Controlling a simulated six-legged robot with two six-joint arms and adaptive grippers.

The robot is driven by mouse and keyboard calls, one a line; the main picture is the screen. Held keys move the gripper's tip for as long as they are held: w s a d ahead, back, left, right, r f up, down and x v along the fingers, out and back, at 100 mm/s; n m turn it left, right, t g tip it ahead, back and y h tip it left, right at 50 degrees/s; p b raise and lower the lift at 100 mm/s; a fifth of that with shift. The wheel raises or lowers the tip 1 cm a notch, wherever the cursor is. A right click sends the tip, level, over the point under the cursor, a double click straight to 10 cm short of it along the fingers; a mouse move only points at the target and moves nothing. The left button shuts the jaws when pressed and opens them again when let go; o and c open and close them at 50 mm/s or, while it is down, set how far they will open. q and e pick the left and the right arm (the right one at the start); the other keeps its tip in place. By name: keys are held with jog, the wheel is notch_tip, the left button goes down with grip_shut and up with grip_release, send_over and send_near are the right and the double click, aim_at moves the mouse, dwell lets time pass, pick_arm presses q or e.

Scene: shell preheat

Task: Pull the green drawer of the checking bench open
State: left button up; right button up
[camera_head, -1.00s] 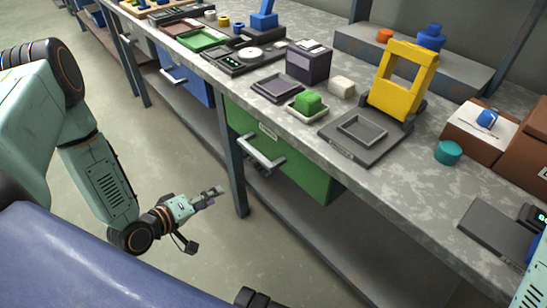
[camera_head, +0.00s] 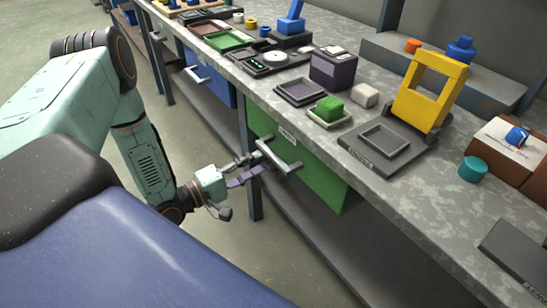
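The green drawer (camera_head: 318,184) sits under the checking bench (camera_head: 390,210) and looks shut. Its pale bar handle (camera_head: 278,158) stands out from the drawer front. My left gripper (camera_head: 254,166) is just in front of the handle, close to its left part. Its two fingers are spread apart with nothing seen between them. I cannot tell whether a fingertip touches the handle. My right gripper is not in view.
A blue drawer (camera_head: 212,84) is further left under the bench. A dark bench leg (camera_head: 250,190) stands close beside my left gripper. A green block (camera_head: 329,108), a yellow frame (camera_head: 430,90) and a teal cylinder (camera_head: 472,169) stand on the benchtop. The floor in front is clear.

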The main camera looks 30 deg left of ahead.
aim_at(270, 158)
pick_arm(q)
jog(key=b+x, duration=0.1)
jog(key=x, duration=0.3)
jog(key=shift+w+d+f, duration=0.15)
jog(key=shift+d, duration=0.05)
jog(key=shift+b+x, duration=0.35)
jog(key=shift+x, duration=0.5)
grip_shut()
